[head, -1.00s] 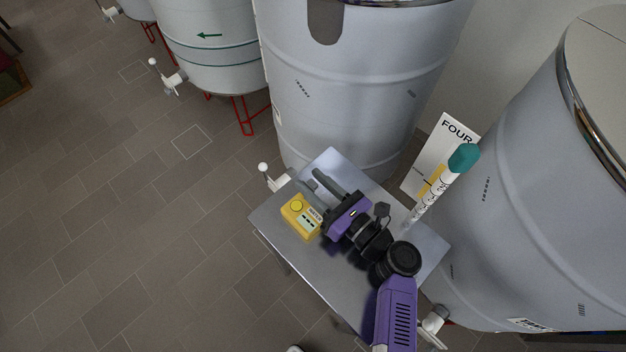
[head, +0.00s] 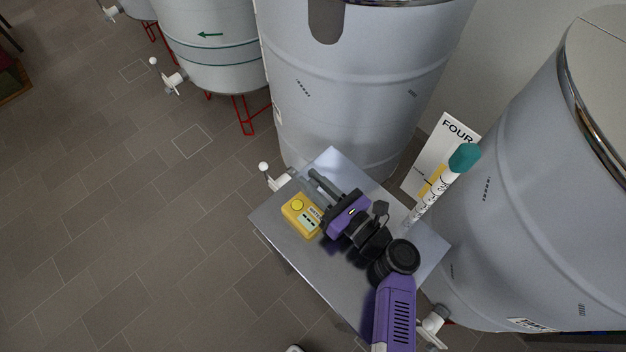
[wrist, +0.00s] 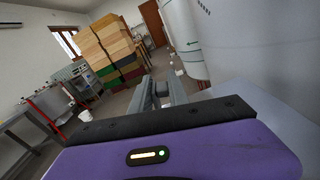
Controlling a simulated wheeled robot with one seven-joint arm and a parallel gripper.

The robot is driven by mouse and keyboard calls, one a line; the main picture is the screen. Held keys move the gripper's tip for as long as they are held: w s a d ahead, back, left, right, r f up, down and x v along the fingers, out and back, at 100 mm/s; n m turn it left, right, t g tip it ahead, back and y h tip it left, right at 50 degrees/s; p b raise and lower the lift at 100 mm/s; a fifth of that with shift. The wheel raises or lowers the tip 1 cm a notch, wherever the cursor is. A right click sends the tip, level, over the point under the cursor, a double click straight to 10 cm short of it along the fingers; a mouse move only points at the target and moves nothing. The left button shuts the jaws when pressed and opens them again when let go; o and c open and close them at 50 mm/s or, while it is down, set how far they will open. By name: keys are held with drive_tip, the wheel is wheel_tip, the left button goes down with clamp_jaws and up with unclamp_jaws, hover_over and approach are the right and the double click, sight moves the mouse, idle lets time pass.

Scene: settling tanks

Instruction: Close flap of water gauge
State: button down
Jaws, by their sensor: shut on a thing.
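My gripper (head: 317,181) reaches over the grey tabletop, its two grey fingers close together and pointing to the upper left. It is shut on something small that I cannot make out. The fingers also show in the wrist view (wrist: 168,92), beyond my purple gripper body. A yellow box (head: 301,216) with a round button and a small display panel stands on the tabletop, left of my gripper and apart from it. I cannot tell whether this box is the water gauge. No flap can be made out clearly in either view.
The small grey table (head: 284,250) stands before large tanks (head: 350,85). A white tap (head: 273,178) sits at the table's far left edge. A white marked tube with a teal cap (head: 464,157) rises at the right, beside a "FOUR" sign (head: 455,133).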

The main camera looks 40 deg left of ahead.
sight(294, 208)
drive_tip(key=shift+s+n, duration=0.15)
drive_tip(key=shift+n, duration=0.15)
drive_tip(key=s+n+b, duration=0.1)
drive_tip(key=n, duration=0.1)
drive_tip(key=n+b, duration=0.1)
drive_tip(key=shift+s+a+n+b, duration=0.1)
drive_tip(key=shift+s+n+b, duration=0.25)
drive_tip(key=shift+n+b, duration=0.05)
drive_tip(key=s+n+b, duration=0.1)
drive_tip(key=n+b, duration=0.1)
drive_tip(key=shift+n, duration=0.4)
drive_tip(key=n+b, duration=0.1)
drive_tip(key=s+n+b, duration=0.1)
drive_tip(key=n, duration=0.1)
drive_tip(key=s+n+b, duration=0.1)
drive_tip(key=b, duration=0.1)
drive_tip(key=shift+a+f, duration=0.15)
drive_tip(key=shift+f, duration=0.2)
drive_tip(key=shift+s+f+n+b, duration=0.15)
drive_tip(key=shift+s+n+b, duration=0.15)
drive_tip(key=shift+n+b, duration=0.7)
drive_tip(key=shift+s+f+n+b, duration=0.1)
drive_tip(key=shift+s+n+b, duration=0.2)
drive_tip(key=shift+n+b, duration=0.65)
drive_tip(key=shift+n, duration=0.25)
drive_tip(key=c, duration=1.4)
unclamp_jaws()
drive_tip(key=shift+o, duration=0.2)
